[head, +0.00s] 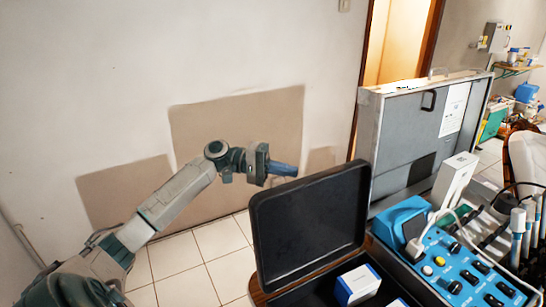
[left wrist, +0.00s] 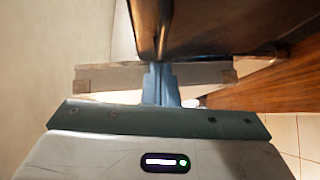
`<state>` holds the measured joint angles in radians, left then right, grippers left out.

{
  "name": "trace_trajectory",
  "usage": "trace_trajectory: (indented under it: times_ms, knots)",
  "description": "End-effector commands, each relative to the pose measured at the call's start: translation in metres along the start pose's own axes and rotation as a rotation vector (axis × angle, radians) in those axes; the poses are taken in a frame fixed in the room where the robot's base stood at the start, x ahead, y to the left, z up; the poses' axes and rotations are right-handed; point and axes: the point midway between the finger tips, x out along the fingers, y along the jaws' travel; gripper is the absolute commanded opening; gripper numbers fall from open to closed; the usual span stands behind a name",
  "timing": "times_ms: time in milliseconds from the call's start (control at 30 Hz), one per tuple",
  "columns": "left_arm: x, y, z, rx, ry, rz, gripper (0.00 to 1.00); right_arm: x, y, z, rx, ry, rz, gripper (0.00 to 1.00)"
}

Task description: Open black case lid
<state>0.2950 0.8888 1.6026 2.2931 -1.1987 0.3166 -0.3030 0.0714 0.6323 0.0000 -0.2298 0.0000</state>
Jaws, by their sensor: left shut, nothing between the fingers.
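The black case lid (head: 308,222) stands raised, roughly upright and leaning back a little, at the lower middle of the head view. The open case (head: 312,295) below it is cut off by the picture's bottom edge. My left gripper (head: 285,169) is above and behind the lid's top edge, with its blue fingers shut and empty. In the left wrist view the shut fingers (left wrist: 160,80) point toward a dark edge at the top; I cannot tell whether they touch it. My right gripper is not in view.
A white and blue box (head: 357,285) sits in the case. On the right are a blue device panel (head: 455,268) and a white carton (head: 455,180). A large grey case (head: 410,135) stands behind. Tiled floor (head: 190,262) is clear at left.

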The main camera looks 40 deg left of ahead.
Motion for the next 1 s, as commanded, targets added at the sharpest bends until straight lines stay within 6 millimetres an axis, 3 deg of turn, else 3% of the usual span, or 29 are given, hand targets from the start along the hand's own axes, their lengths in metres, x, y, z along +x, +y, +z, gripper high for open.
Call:
trace_trajectory:
  times_ms: [200,567,1000]
  knots:
    - [0.012,0.001,0.012,0.000,-0.001,0.001,0.00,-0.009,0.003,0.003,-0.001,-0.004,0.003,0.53]
    - [0.013,0.000,0.013,0.001,-0.001,0.000,0.00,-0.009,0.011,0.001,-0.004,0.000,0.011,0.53]
    - [0.050,0.028,0.049,0.145,-0.002,-0.148,0.00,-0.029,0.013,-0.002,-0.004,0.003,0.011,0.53]
